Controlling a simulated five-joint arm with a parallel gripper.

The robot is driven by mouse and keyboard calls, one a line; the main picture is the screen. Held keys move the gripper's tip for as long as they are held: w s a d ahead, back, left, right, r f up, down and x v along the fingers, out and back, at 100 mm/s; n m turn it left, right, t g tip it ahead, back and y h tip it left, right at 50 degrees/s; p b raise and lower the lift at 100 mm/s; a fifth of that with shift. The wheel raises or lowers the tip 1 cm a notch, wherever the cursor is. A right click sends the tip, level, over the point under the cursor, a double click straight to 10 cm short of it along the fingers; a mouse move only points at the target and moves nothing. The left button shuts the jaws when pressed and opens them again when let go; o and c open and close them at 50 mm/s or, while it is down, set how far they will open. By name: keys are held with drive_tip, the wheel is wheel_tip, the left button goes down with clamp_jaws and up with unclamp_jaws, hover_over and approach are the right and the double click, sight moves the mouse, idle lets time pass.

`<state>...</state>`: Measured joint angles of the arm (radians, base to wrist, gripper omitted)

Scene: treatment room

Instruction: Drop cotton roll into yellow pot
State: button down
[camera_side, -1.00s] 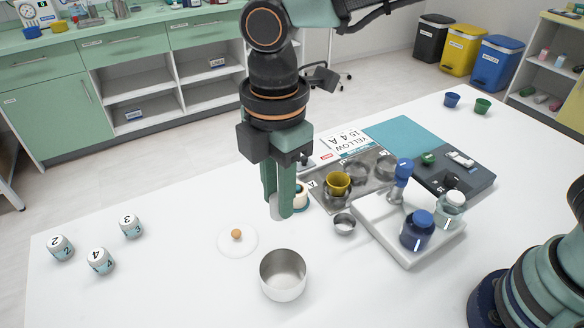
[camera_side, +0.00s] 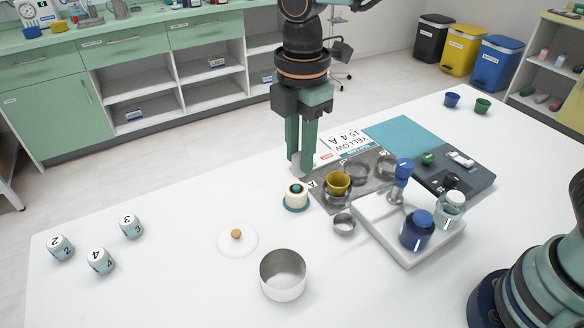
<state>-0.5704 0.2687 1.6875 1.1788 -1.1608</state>
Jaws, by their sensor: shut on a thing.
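The yellow pot (camera_side: 337,180) stands upright in a metal holder at the left end of the grey tray (camera_side: 318,196). Its mouth faces up. My gripper (camera_side: 300,163) is above and to the left of the pot, its two fingers pointing down. The fingers are shut on the cotton roll, which barely shows as something pale between the tips. The gripper is apart from the pot.
A cream jar (camera_side: 296,196) on a teal base stands left of the pot. A steel bowl (camera_side: 284,274), a white lid (camera_side: 238,241) and a small metal cup (camera_side: 344,223) are in front. A white stand (camera_side: 408,255) holds bottles at right.

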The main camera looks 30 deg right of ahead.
drive_tip(key=w+d+f, duration=0.2)
drive_tip(key=w+d, duration=0.1)
drive_tip(key=d, duration=0.5)
drive_tip(key=w+d+f, duration=0.2)
drive_tip(key=w+d, duration=0.1)
drive_tip(key=d, duration=0.5)
drive_tip(key=shift+w+d+f, duration=0.1)
drive_tip(key=shift+f, duration=1.3)
drive_tip(key=shift+w+f, duration=0.1)
drive_tip(key=shift+f, duration=1.25)
drive_tip(key=c, duration=0.6)
unclamp_jaws()
wheel_tip(320, 180, up, 12)
